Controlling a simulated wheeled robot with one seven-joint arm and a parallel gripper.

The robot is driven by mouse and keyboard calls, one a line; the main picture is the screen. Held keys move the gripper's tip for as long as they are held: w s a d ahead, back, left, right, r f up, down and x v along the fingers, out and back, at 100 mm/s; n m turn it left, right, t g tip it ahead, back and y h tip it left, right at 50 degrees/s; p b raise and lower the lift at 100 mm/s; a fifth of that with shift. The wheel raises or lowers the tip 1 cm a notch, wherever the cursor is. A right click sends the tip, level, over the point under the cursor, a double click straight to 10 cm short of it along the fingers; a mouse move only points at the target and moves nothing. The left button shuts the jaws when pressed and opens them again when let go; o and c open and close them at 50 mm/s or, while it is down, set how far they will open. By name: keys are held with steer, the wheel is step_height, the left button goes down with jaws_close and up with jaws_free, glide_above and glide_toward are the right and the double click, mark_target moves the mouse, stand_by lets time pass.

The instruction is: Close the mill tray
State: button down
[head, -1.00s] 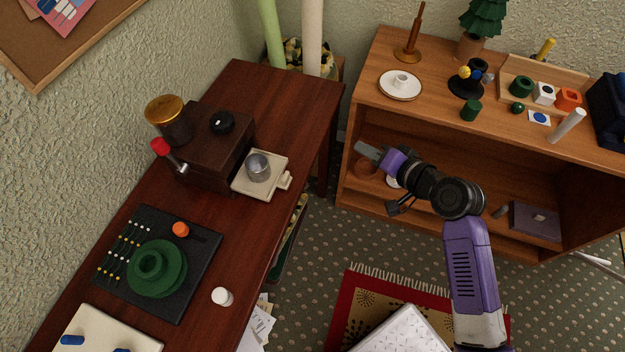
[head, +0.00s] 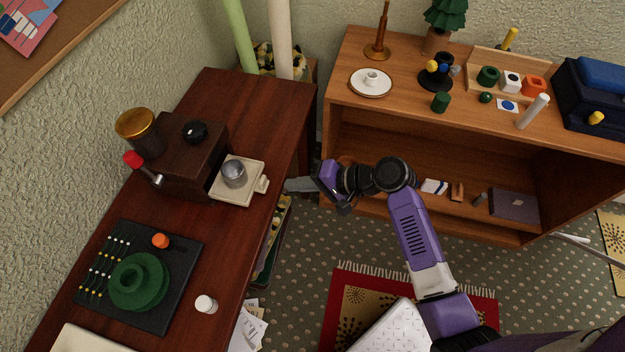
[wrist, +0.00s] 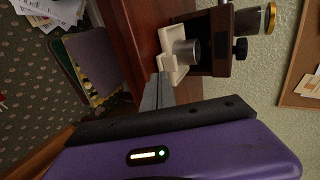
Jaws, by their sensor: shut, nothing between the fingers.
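The mill (head: 180,150) is a dark brown box on the dark wooden desk, with a red-knobbed crank and a gold-lidded jar on it. Its cream tray (head: 236,192) sticks out from the mill's right side, pulled open, with a grey metal cup (head: 234,174) standing on it and a small knob on its outer end. My gripper (head: 290,186) is shut and empty, just right of the tray's knob and apart from it, by the desk's edge. In the wrist view the shut fingers (wrist: 158,92) point toward the tray (wrist: 172,66), with the cup (wrist: 186,52) beyond.
A black board (head: 140,275) with a green stepped disc and a white cap (head: 206,304) lie nearer on the desk. A wooden shelf unit (head: 430,125) with many small items stands to the right. A floor gap separates desk and shelf.

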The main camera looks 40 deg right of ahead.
mark_target(246, 173)
steer(key=shift+w+a+f+p, duration=0.25)
steer(key=shift+w+a, duration=0.55)
steer(key=shift+w, duration=0.3)
steer(key=shift+w+a+f+p, duration=0.1)
steer(key=shift+w+a+p, duration=0.1)
steer(key=shift+w+a, duration=0.75)
steer(key=shift+w+d, duration=0.15)
steer(key=shift+w, duration=0.05)
steer(key=w+a, duration=0.1)
steer(key=w, duration=0.1)
steer(key=w+a, duration=0.2)
steer(key=w, duration=0.1)
steer(key=w+a+b, duration=0.1)
steer(key=w+a, duration=0.1)
steer(key=shift+w+a, duration=0.1)
steer(key=shift+w, duration=0.05)
